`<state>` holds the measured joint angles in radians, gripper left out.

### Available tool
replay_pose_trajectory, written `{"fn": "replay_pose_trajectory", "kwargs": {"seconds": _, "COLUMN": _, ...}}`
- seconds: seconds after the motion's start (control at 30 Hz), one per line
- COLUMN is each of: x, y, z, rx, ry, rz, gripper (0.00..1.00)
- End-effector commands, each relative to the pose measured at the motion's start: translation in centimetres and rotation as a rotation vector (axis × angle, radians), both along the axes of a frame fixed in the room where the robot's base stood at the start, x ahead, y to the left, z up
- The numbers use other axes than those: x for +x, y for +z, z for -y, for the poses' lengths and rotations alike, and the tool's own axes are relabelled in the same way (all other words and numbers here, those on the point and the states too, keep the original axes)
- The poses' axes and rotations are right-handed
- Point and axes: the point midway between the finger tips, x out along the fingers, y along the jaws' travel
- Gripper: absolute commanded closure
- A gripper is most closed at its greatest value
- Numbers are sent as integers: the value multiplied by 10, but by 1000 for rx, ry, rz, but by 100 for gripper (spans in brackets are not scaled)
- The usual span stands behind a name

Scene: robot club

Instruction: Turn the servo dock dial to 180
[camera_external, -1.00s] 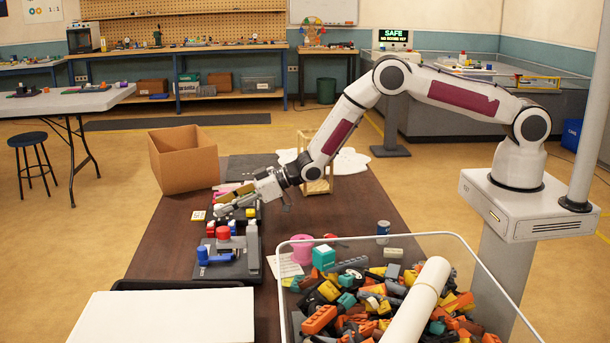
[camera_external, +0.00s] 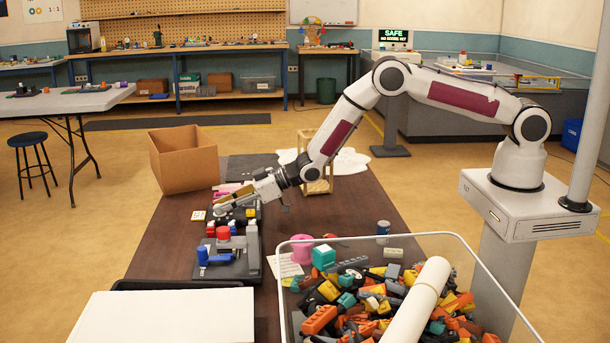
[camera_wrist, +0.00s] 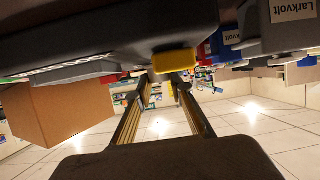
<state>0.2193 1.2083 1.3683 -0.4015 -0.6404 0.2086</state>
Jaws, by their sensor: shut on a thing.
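My gripper (camera_external: 226,203) is low over the far part of the row of devices on the brown table, its fingers reaching left and slightly down. In the wrist view, which is upside down, its two gold-sided fingers (camera_wrist: 162,92) close in toward a yellow part (camera_wrist: 175,62) at their tips. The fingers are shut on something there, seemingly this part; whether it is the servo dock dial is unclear. The exact contact is hidden, and no dial scale or 180 mark can be read. A dark body fills the top of the wrist view.
An open cardboard box (camera_external: 185,160) is beyond my gripper. A clear bin of bricks (camera_external: 350,300) is at front right. A grey block labelled Larkvolt (camera_wrist: 285,25) shows in the wrist view.

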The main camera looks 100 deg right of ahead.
Motion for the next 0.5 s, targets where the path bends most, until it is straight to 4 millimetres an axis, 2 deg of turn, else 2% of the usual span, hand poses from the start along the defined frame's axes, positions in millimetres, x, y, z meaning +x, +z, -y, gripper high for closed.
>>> {"fn": "replay_pose_trajectory", "kwargs": {"seconds": 0.5, "x": 0, "y": 0, "z": -3, "rx": 1, "ry": -102, "rz": 0, "gripper": 100}}
